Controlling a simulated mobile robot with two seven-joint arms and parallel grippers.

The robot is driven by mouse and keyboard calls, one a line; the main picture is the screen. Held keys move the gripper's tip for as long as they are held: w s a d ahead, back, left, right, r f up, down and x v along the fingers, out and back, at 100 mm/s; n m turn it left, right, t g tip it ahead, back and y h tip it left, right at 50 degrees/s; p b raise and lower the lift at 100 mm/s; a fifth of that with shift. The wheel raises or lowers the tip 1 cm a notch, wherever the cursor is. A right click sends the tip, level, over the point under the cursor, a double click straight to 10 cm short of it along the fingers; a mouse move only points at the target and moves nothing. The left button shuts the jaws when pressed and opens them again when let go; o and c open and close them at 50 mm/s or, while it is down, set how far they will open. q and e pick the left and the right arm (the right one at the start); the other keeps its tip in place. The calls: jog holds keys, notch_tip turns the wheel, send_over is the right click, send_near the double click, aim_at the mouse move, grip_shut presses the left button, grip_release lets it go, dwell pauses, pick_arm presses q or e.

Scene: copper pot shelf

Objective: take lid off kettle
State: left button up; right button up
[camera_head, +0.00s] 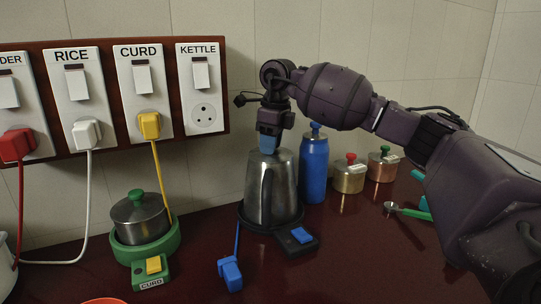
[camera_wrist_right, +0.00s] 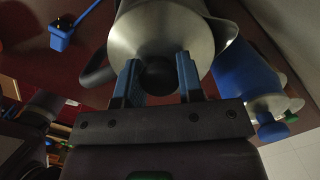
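The kettle (camera_head: 270,190) is a tall metal vessel standing upright on its dark base (camera_head: 245,222) at the middle of the counter. My right gripper (camera_head: 268,143) is over the top of the kettle, pointing down. In the right wrist view its two blue fingers (camera_wrist_right: 160,76) stand on either side of the lid's black knob (camera_wrist_right: 160,80). Whether they press on the knob cannot be told. The kettle's metal top (camera_wrist_right: 160,32) fills the space beyond the knob. In the head view the gripper hides the knob. My left gripper is not in view.
A blue bottle (camera_head: 314,170) stands close to the kettle's right, with small lidded pots (camera_head: 349,178) beyond it. A loose blue plug (camera_head: 231,274) lies in front. A lidded pot (camera_head: 139,218) in a green base is left. A switch board (camera_head: 106,92) is on the wall.

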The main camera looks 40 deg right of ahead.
jog(key=shift+c, duration=0.8)
jog(key=shift+s+r, duration=0.1)
jog(key=shift+r, duration=0.35)
notch_tip(320, 180, up, 6)
jog(key=shift+s+r+p, duration=0.1)
jog(key=shift+r+p, duration=0.1)
jog(key=shift+p, duration=0.65)
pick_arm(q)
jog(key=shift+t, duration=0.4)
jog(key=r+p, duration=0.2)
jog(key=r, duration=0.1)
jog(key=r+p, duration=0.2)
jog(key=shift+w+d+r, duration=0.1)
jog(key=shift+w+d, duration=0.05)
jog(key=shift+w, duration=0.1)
pick_arm(e)
jog(key=s+a, duration=0.2)
jog(key=s, duration=0.7)
jog(key=s+a, duration=0.2)
jog(key=s, duration=0.8)
jog(key=shift+a, duration=0.35)
